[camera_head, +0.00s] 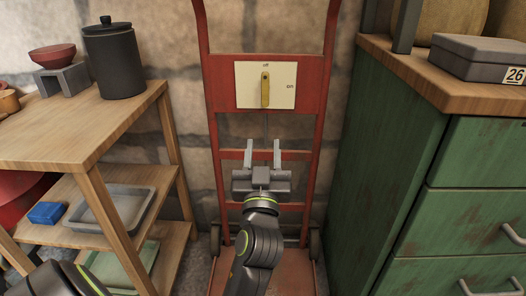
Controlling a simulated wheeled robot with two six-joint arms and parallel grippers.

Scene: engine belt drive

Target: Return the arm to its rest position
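The lever stands upright, pointing to the label at the top, which seems to read "off"; another label is at the right.
A wooden shelf (60,140) on the left holds a black canister (114,62), a red bowl (52,55), a grey tray (128,205) and a blue box (46,213). A green cabinet (470,155) with a grey case (478,58) on top stands at the right.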

